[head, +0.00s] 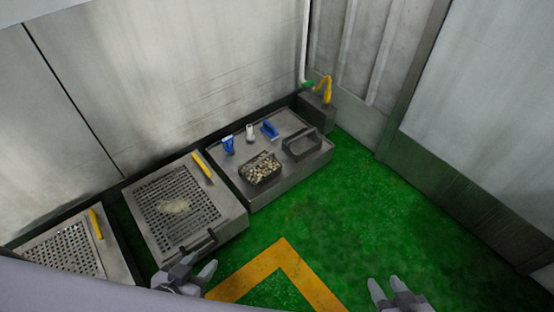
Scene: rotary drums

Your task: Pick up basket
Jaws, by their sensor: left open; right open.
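A small dark basket (260,171) filled with light, pebble-like pieces sits on the grey metal bench (300,168), near its front edge. A dark open frame or handled tray (301,145) lies to its right; I cannot tell whether it is another basket. My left gripper (198,267) is open at the bottom, in front of the perforated unit, below and left of the basket. My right gripper (384,284) is open and empty over the green floor at the bottom right, well apart from the basket.
Blue-handled tools (229,145) and a white bottle (250,132) stand behind the basket. A perforated unit (225,215) with a dark front handle is to the left; another perforated unit (119,262) is further left. The green floor (370,215) is clear.

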